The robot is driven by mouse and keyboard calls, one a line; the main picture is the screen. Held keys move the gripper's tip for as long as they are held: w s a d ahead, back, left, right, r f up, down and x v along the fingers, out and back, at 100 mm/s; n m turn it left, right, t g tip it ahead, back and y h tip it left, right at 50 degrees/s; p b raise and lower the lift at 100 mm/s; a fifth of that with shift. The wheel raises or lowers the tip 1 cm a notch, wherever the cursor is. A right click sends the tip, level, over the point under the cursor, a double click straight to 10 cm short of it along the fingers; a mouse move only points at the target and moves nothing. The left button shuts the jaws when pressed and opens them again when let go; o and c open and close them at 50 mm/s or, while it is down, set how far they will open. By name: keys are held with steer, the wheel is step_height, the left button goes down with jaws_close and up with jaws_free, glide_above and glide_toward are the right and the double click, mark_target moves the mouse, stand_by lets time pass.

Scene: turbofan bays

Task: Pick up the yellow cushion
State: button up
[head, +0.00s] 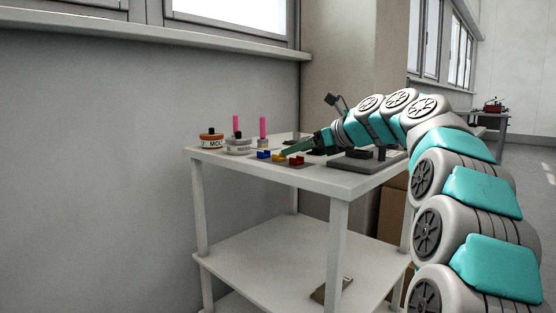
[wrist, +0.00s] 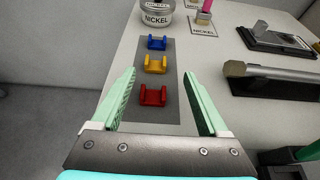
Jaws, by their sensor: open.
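The yellow cushion (wrist: 155,64) is a small U-shaped block in the wrist view. It sits on a grey strip (wrist: 172,110) between a blue cushion (wrist: 157,43) and a red cushion (wrist: 153,95). In the head view the yellow cushion (head: 279,158) shows small on the table top. My gripper (wrist: 160,85) is open and empty, its two pale green fingers spread on either side of the strip, with the red cushion nearest and the yellow one just beyond the fingertips. In the head view my gripper (head: 287,152) is low over the table, close to the cushions.
A tin marked NICKEL (wrist: 158,16) stands beyond the strip. To the right lie a thick grey bar in a dark holder (wrist: 270,74) and a dark-based device (wrist: 274,40). The table edge runs along the left.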

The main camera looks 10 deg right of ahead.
mark_target(279, 157)
steer(key=x, duration=0.3)
steer(key=b+x, duration=0.1)
steer(key=x, duration=0.2)
steer(key=shift+s+a+r+b, duration=0.1)
steer(key=shift+s+a+b, duration=0.05)
steer(key=shift+a+b, duration=0.15)
jaws_close()
